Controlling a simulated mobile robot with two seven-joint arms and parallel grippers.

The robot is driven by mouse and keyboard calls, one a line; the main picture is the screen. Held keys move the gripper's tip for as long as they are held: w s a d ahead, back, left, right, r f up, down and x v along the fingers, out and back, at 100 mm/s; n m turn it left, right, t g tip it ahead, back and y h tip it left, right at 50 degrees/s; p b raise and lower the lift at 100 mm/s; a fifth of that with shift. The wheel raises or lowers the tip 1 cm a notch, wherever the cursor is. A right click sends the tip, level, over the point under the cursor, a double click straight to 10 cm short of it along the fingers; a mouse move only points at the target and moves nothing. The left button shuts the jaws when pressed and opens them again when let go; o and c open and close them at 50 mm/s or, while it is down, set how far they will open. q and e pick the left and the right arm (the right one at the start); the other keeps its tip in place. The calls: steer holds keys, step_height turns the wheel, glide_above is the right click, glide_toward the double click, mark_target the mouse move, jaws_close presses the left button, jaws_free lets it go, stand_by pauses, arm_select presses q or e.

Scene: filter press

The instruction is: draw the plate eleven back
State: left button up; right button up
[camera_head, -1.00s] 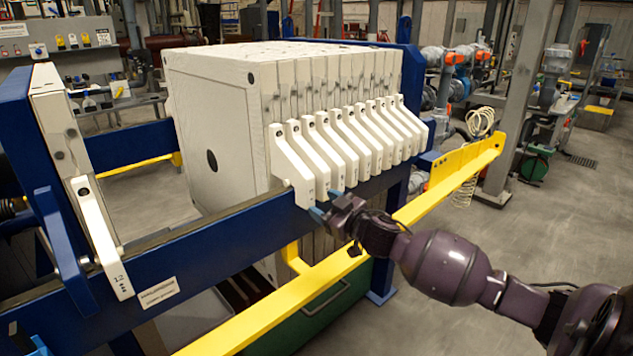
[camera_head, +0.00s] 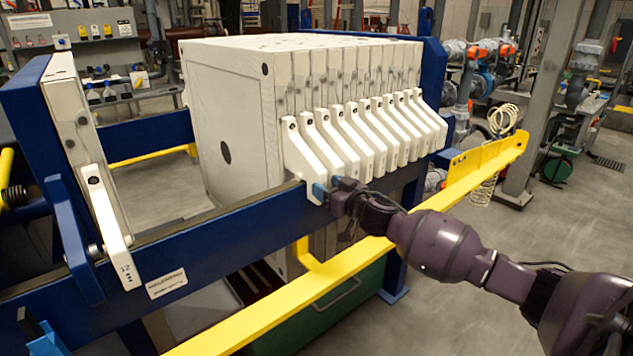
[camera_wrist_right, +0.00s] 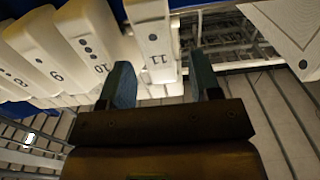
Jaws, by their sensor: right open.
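Plate eleven (camera_head: 239,125) is the large white front plate of the stack, with a white handle (camera_head: 303,160) sloping down outside the blue rail. In the right wrist view the handle marked 11 (camera_wrist_right: 152,45) lies between the two blue fingers of my open right gripper (camera_wrist_right: 161,78), with its lower end between them. Handle 10 (camera_wrist_right: 88,40) is just left of the left finger. In the head view the right gripper (camera_head: 328,187) is at the lower end of that handle. Blue parts that look like my left gripper (camera_head: 45,338) show at the bottom left corner, mostly cut off.
More plates with matching handles (camera_head: 400,130) stand close behind plate eleven. A separate white plate (camera_head: 80,140) stands at the left, with a wide gap between. A yellow bar (camera_head: 400,240) runs below the right arm. The blue rail (camera_head: 220,235) spans the front.

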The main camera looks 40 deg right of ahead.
steer(key=shift+w+a, duration=0.2)
steer(key=shift+w, duration=2.1)
steer(key=shift+c, duration=0.4)
jaws_close()
